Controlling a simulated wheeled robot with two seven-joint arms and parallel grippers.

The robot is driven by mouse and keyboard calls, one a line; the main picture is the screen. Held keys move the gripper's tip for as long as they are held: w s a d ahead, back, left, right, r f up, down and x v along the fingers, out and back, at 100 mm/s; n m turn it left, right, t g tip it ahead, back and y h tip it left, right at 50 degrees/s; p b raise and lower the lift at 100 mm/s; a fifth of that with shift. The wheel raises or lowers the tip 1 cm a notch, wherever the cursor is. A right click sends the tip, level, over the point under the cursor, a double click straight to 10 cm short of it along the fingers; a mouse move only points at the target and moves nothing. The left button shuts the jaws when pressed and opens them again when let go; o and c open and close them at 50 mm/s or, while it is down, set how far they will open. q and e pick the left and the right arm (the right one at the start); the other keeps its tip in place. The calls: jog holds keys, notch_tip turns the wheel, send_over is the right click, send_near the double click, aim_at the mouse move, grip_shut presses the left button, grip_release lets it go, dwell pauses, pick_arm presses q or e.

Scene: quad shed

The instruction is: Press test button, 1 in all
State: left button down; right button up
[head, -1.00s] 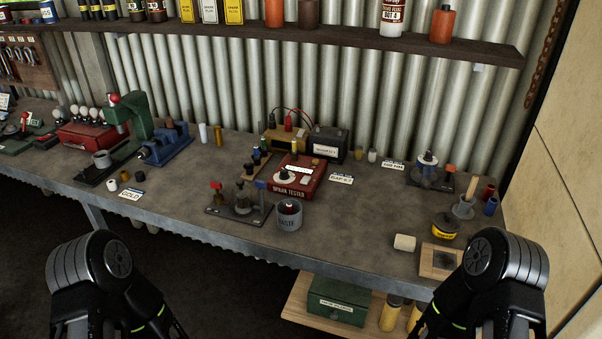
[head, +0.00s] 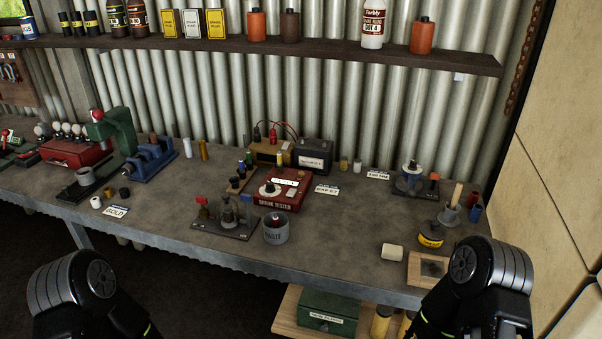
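The red spark tester box (head: 277,198) stands in the middle of the grey bench, with a light label, a round white dial and small knobs on its top. I cannot tell which small part on it is the test button. In front of it is a dark stand (head: 225,223) with red and blue clips. A grey cup (head: 276,233) marked waste stands beside that stand. Both of my arms show only as dark links at the lower left and lower right, well apart from the tester. Neither gripper's fingers show.
Behind the tester are a dark battery (head: 313,156) and a tan box (head: 268,152). A green press (head: 110,140) and blue vise (head: 152,160) stand left. A white block (head: 392,252) and wooden tray (head: 420,270) lie front right. A shelf (head: 300,55) runs above. The bench (head: 335,235) is clear right of the cup.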

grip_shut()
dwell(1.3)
